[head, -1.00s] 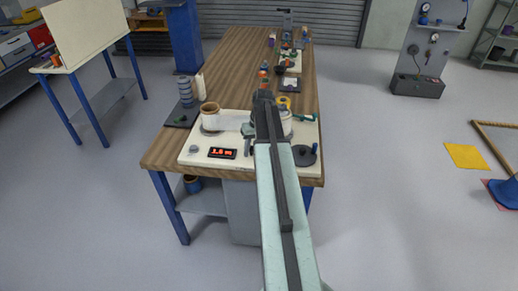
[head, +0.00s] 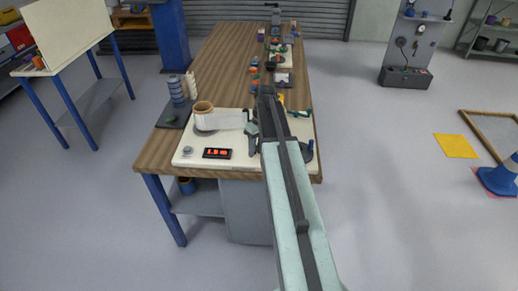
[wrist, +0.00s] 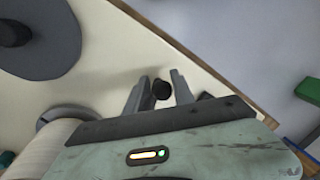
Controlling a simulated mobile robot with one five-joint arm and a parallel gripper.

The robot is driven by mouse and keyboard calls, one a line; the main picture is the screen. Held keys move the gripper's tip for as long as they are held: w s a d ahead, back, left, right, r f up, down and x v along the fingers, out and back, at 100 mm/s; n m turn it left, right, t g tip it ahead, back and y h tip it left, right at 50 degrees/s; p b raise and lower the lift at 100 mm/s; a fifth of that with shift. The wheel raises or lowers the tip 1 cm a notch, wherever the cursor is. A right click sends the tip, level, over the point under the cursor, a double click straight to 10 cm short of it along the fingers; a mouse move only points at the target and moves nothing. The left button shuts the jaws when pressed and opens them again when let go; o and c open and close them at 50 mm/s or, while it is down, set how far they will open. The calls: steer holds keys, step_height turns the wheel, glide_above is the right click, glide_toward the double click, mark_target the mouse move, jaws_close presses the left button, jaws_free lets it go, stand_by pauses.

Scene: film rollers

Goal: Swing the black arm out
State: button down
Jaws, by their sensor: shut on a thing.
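A short black peg (wrist: 162,89) stands between the fingertips of my gripper (wrist: 159,80) in the wrist view. The jaws are closed on it, just above the cream board. It may be part of the black arm; the rest of that arm cannot be made out. In the head view my gripper (head: 252,132) is low over the right half of the cream board (head: 183,160), largely covered by my own arm. A film roll with a brown core (head: 203,112) stands on the board's left, with a white strip running right from it. A white roll (wrist: 45,150) shows in the wrist view.
A dark round plate (wrist: 38,45) with a black knob lies near the gripper. A red-lit display (head: 217,153) and a grey knob (head: 187,151) sit at the board's front left. Blue stacked rings (head: 177,90) stand behind. Floor to the table's right is clear nearby.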

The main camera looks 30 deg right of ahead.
steer(key=shift+w+d, duration=0.1)
steer(key=shift+w, duration=0.05)
steer(key=c, duration=1.2)
jaws_free()
steer(key=shift+f, duration=0.1)
steer(key=shift+o, duration=0.2)
step_height(320, 180, up, 8)
steer(key=d+p, duration=0.1)
steer(key=p, duration=0.6)
steer(key=shift+p, duration=0.4)
steer(key=shift+w+d+f, duration=0.1)
steer(key=shift+f, duration=0.05)
